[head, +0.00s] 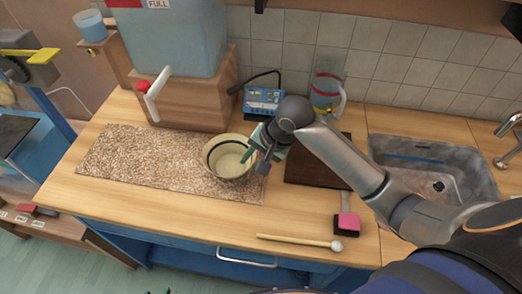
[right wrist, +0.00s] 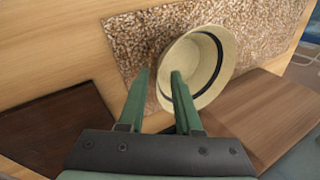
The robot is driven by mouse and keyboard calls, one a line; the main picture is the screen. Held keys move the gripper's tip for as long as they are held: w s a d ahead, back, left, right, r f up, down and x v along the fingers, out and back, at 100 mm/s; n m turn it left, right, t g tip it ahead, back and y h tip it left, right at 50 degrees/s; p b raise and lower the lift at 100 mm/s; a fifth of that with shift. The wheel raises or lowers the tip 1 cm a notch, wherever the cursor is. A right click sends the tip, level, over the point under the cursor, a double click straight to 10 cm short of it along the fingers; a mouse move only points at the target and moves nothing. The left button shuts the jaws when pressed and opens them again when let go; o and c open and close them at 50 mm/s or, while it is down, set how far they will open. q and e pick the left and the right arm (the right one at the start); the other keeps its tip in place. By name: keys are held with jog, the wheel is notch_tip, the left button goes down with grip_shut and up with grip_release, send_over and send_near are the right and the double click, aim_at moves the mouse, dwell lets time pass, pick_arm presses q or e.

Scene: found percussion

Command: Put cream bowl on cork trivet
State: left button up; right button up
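The cream bowl (head: 226,166) has a dark band inside and stands at the right end of a long speckled brown, cork-like mat (head: 140,158). The bowl (right wrist: 212,86) and mat (right wrist: 135,48) also show in the right wrist view. No other cork-like piece is visible. My right gripper (head: 254,156) is at the bowl's right rim. In the right wrist view its green fingers (right wrist: 160,74) are apart, one over the bowl's inside and one outside the near wall. Whether either touches the wall is unclear. My left gripper is not in view.
A dark brown board (head: 308,170) lies right of the mat, partly behind my right arm. A pink-topped block (head: 347,222) and a mallet (head: 300,241) lie near the front edge. A wooden box (head: 195,100) stands behind the mat; a sink (head: 440,165) is at right.

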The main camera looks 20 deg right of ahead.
jog(key=v, duration=1.1)
